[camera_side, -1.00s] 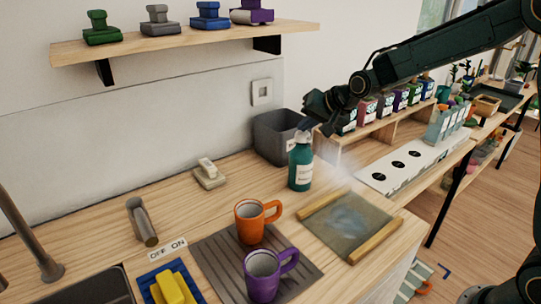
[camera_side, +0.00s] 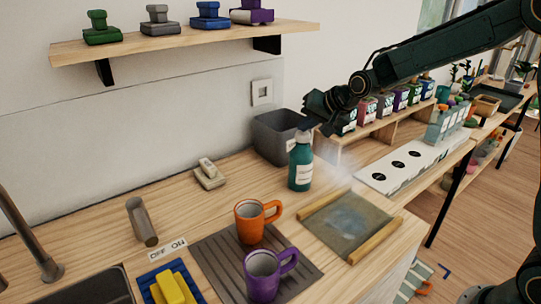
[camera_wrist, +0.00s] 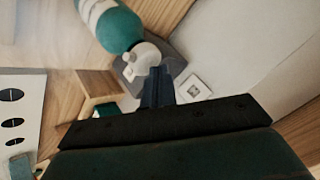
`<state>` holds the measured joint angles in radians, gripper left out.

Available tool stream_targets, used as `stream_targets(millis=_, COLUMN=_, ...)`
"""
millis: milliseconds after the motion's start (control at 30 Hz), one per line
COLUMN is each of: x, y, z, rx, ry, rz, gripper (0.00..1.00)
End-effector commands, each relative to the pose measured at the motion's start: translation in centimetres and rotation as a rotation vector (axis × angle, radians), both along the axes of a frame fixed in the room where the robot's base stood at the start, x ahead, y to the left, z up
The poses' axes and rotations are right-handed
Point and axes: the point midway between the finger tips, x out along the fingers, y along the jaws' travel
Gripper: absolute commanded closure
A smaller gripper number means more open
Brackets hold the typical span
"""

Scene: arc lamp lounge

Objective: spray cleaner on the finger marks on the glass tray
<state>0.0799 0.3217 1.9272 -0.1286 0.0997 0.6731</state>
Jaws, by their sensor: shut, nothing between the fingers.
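The teal spray bottle (camera_side: 300,166) with a white label stands upright on the wooden counter. It also shows in the wrist view (camera_wrist: 112,27), with its white top near my fingers. My gripper (camera_side: 306,125) is shut and empty, its fingertips at the bottle's top; whether they touch it I cannot tell. In the wrist view the closed fingers (camera_wrist: 157,85) overlap the edge of the white top. A pale mist hangs to the right of the bottle, above the far edge of the glass tray (camera_side: 340,238). The tray has wooden side rails and cloudy smudges in its middle.
A grey bin (camera_side: 275,138) stands behind the bottle. An orange mug (camera_side: 249,222) and a purple mug (camera_side: 262,277) stand on a ribbed grey mat (camera_side: 215,262) left of the tray. A white panel with black ovals (camera_side: 420,158) lies to the right.

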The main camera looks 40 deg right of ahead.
Motion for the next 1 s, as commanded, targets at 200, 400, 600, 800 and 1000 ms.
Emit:
stream_targets(millis=200, x=0.0, y=0.0, z=-0.1, rx=0.0, ry=0.003, rz=0.0, gripper=1.0)
stream_targets(millis=400, x=0.0, y=0.0, z=-0.1, rx=0.0, ry=0.003, rz=0.0, gripper=1.0)
stream_targets(millis=600, x=-0.1, y=0.0, z=-0.4, rx=0.0, ry=0.004, rz=0.001, gripper=1.0)
stream_targets(millis=800, x=-0.1, y=0.0, z=-0.9, rx=0.0, ry=0.005, rz=0.001, gripper=1.0)
stream_targets(millis=1000, x=-0.1, y=0.0, z=-1.1, rx=0.0, ry=0.005, rz=0.001, gripper=1.0)
